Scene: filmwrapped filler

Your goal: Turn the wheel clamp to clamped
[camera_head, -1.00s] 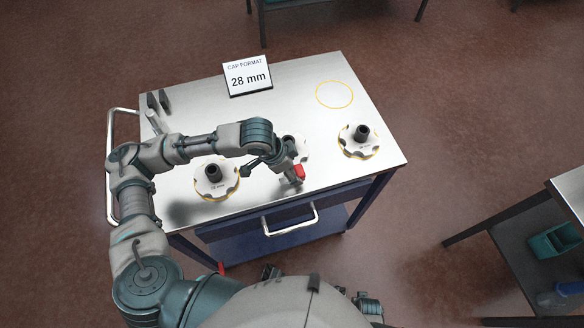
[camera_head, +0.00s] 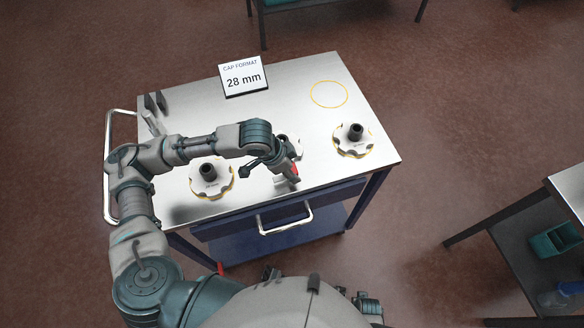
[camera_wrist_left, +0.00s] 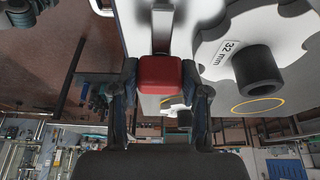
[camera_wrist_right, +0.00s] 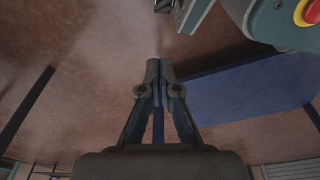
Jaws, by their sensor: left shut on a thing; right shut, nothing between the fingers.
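The clamp shows as a red handle (camera_wrist_left: 160,75) on a grey metal arm (camera_wrist_left: 161,28) in the left wrist view. My left gripper (camera_wrist_left: 160,92) is shut on the red handle, with a finger on each side. In the head view the red handle (camera_head: 297,169) is by the cart's front edge, partly covered by my left gripper (camera_head: 291,173). The clamp's base is mostly hidden behind my left wrist. My right gripper (camera_wrist_right: 160,68) is shut and empty, over the floor in front of the cart.
White scalloped wheels with black hubs stand on the cart top (camera_head: 300,75), one left (camera_head: 212,178) and one right (camera_head: 352,140). An empty yellow ring (camera_head: 329,94) and a "28 mm" sign (camera_head: 243,77) are farther back. A drawer handle (camera_head: 286,219) juts from the front.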

